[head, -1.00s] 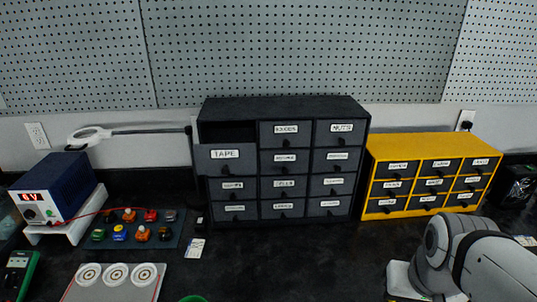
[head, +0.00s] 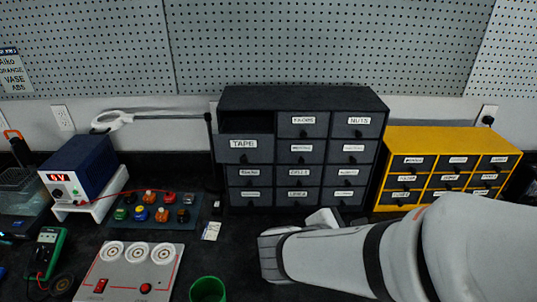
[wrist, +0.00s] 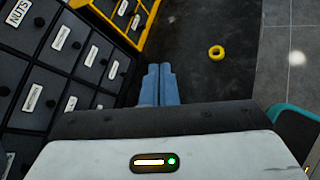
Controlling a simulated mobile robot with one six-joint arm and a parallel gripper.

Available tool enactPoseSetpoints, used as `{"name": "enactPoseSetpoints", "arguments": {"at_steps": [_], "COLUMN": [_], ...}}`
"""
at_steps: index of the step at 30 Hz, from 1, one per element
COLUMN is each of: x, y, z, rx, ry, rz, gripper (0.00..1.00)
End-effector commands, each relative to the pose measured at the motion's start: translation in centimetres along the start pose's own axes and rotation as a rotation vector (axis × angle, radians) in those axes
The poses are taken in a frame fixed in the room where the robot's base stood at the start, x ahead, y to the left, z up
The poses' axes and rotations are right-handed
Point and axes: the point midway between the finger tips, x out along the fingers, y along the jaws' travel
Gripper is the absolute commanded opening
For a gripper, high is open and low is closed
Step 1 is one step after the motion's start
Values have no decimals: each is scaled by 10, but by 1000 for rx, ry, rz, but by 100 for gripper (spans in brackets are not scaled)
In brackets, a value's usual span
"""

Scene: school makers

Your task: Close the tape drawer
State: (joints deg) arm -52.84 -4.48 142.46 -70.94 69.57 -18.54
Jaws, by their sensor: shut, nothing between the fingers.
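The tape drawer (head: 243,152) is at the upper left of the black drawer cabinet (head: 300,97). It is pulled out, with a dark opening above and behind its front. Its front bears a TAPE label. My gripper (wrist: 158,80) shows in the wrist view with its two blue fingers together and nothing between them. It is beside the cabinet's labelled drawer fronts, apart from them, and the tape drawer is out of that view. In the head view my arm reaches in front of the cabinet's lower right, and the fingers cannot be made out.
A yellow drawer cabinet (head: 432,137) stands right of the black one. A blue power supply (head: 80,168), a board of coloured buttons (head: 153,210) and a green cup (head: 207,289) are to the left.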

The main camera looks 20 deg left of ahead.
Motion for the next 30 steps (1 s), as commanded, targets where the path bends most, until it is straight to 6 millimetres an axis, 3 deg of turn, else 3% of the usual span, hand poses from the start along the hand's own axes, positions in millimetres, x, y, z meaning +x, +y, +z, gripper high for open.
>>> {"name": "enactPoseSetpoints", "arguments": {"at_steps": [3, 6, 12, 15, 20, 30], "x": [-47, -93, -170, -190, -194, -157], "y": [50, 81, 108, 111, 118, 168], "z": [-28, -54, -95, -105, -109, -112], "rx": [-255, -418, -599, -634, -647, -646], "ry": [-65, -125, -215, -236, -247, -247], "rz": [289, 517, 844, 922, 951, 943], "gripper": [0, 0, 0, 0, 0, 0]}}
